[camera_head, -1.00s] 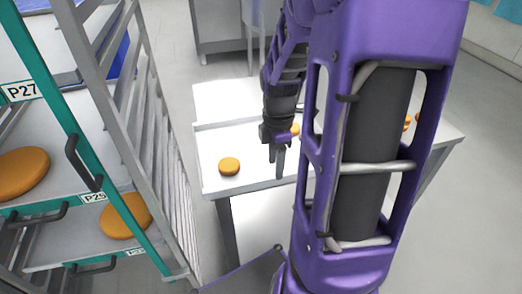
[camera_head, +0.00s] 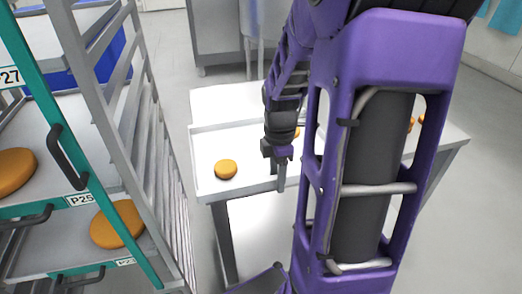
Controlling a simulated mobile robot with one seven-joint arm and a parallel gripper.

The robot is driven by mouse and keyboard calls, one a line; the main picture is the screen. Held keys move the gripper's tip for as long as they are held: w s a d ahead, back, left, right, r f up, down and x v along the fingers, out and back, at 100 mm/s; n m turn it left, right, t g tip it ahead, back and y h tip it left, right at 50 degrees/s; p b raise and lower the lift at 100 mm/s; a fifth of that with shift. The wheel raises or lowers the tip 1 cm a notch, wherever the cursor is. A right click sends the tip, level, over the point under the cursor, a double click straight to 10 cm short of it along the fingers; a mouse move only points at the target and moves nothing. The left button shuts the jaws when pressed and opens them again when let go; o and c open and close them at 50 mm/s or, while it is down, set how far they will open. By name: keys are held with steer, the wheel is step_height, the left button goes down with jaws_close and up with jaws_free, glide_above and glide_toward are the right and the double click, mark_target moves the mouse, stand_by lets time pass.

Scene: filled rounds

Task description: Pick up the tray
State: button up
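A white tray (camera_head: 207,149) with a low rim lies on a table. It carries an orange-brown round (camera_head: 226,169) at its left, and part of another round (camera_head: 296,132) shows beside my arm. My gripper (camera_head: 281,183) points down at the tray's near edge, right of the left round. Its fingers look close together from this angle, and whether they touch the rim or are apart from it cannot be told. My purple arm hides the middle and much of the right of the tray.
A rack (camera_head: 150,150) with teal-fronted shelves labelled P25 and P27 stands close on the left, holding more rounds (camera_head: 118,223). More rounds (camera_head: 411,124) show right of my arm. A grey cabinet (camera_head: 215,40) stands behind. Floor at right is clear.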

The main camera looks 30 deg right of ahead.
jaws_close()
stand_by(1.2)
